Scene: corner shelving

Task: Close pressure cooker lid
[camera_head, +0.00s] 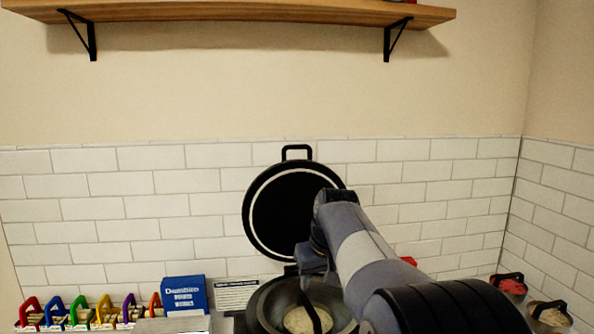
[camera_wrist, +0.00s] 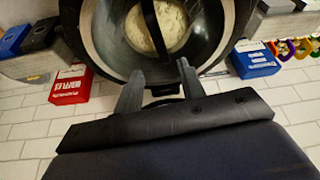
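The pressure cooker's round black lid (camera_head: 285,212), with a pale ring and a top handle (camera_head: 297,150), stands upright, open, behind the pot. The dark pot (camera_head: 268,302) is below it, with a pale, round content (camera_head: 300,319) inside. The pot's inside also shows at the top of the wrist view (camera_wrist: 100,40), crossed by a black bar. My gripper (camera_wrist: 160,69) is open, its two grey fingers apart, near the pot's rim. A small black part shows between the fingers; I cannot tell whether they touch it. In the head view my arm covers the lid's lower right.
A blue box (camera_head: 186,294) and a white labelled card (camera_head: 235,294) stand left of the pot. Several coloured-handled holders (camera_head: 80,312) stand farther left. A red box (camera_wrist: 70,85) and bins (camera_head: 510,285) are on the right. A wooden shelf (camera_head: 230,11) hangs above; the tiled wall is close behind.

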